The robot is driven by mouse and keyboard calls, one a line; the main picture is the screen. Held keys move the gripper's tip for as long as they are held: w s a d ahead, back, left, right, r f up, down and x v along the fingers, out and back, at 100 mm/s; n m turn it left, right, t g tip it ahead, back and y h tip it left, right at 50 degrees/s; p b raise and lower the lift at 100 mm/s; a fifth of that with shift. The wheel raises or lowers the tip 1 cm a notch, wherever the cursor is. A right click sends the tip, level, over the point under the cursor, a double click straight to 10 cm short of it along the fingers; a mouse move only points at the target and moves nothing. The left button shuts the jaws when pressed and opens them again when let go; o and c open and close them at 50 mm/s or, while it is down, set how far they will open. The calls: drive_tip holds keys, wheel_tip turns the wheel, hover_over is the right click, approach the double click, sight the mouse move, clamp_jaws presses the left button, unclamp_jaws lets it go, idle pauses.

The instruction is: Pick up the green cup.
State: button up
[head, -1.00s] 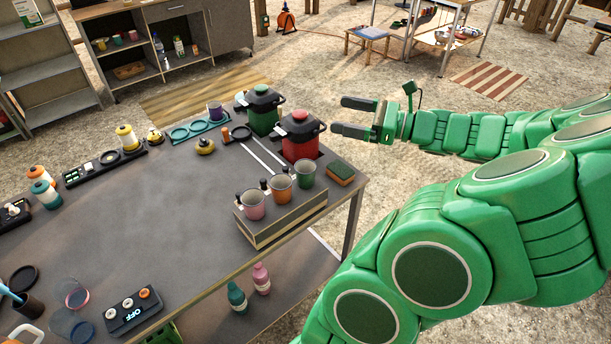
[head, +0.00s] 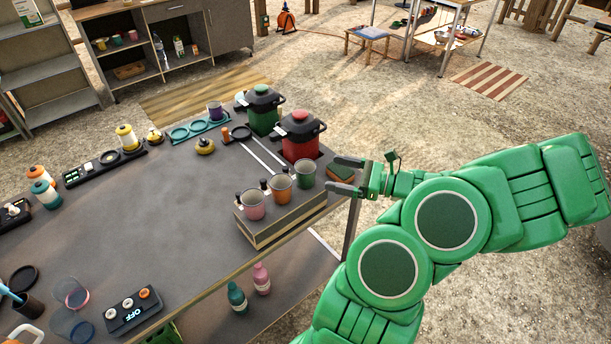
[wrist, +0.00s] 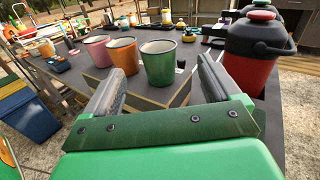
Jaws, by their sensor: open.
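The green cup (head: 305,175) stands upright at the right end of a row of three cups on a box-like stand (head: 262,231) at the table's right edge. The orange cup (head: 280,187) is in the middle and the pink cup (head: 252,205) at the left. My gripper (head: 338,174) is open and empty, just right of the green cup and close to it. In the wrist view the green cup (wrist: 158,65) appears ahead, between the two open fingers (wrist: 158,88) and beyond their tips. I see no contact.
A red pot-like container with a black lid (head: 300,140) stands behind the green cup, close to my gripper; it looms at the right in the wrist view (wrist: 252,72). A green one (head: 262,115) stands beside it. The table's middle (head: 150,225) is clear.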

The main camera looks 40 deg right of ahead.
sight(312, 169)
drive_tip(key=shift+f+x, duration=0.2)
drive_tip(key=shift+x, duration=3.65)
drive_tip(key=shift+a, duration=0.15)
drive_tip(key=c, duration=1.2)
drive_tip(key=shift+o, duration=0.2)
drive_tip(key=shift+r, duration=0.1)
